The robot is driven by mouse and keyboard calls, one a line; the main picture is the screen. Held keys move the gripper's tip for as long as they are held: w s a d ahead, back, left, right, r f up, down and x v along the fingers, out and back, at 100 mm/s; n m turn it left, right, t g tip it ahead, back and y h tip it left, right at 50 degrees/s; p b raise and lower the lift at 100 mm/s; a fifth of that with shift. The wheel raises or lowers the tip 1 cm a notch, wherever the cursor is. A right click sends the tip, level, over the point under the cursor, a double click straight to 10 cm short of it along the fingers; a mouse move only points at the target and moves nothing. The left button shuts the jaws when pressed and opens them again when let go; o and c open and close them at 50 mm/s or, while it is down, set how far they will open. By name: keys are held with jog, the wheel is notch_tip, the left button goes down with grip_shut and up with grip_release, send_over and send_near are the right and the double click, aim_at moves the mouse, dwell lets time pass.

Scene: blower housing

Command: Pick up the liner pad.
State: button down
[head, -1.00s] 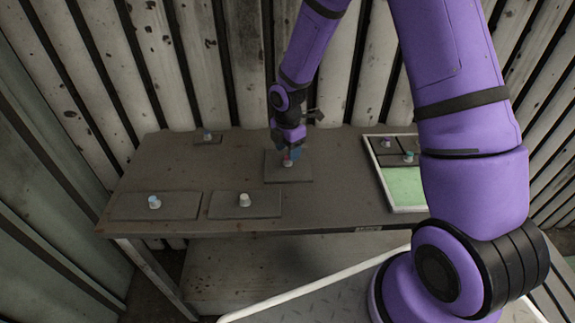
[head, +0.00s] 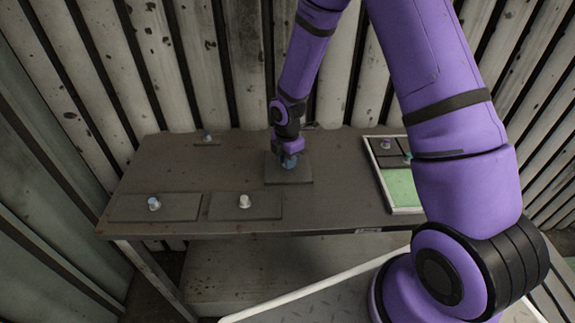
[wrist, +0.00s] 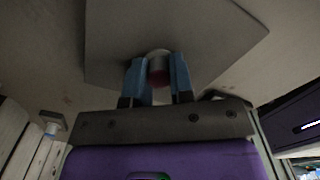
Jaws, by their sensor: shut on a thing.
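Several flat grey pads with small knobs are in view, and I cannot tell from looks alone which is named the liner pad. My gripper (head: 289,163) points down at the middle grey pad (head: 302,177), at the back centre of the table. In the wrist view my blue fingers (wrist: 158,75) stand on both sides of the pad's knob, which has a reddish part and a pale base, and are shut on it. The pad (wrist: 205,50) looks flat on the table. The fingers hide most of the knob in the head view.
Two grey pads with pale knobs lie at the front left (head: 175,208) and front centre (head: 262,207) of the table (head: 160,165). A smaller pad (head: 207,140) lies at the back. A white-rimmed tray (head: 383,190) at the right has dark, knobbed pieces and a green floor area.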

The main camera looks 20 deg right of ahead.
jog(key=shift+r, duration=0.1)
jog(key=shift+r, duration=0.5)
notch_tip(320, 180, up, 2)
jog(key=shift+r, duration=0.15)
jog(key=s, duration=0.5)
jog(key=s+r, duration=0.1)
jog(key=s, duration=0.9)
jog(key=shift+s+a+r, duration=0.1)
jog(key=shift+s+r, duration=0.35)
jog(key=shift+r, duration=2.3)
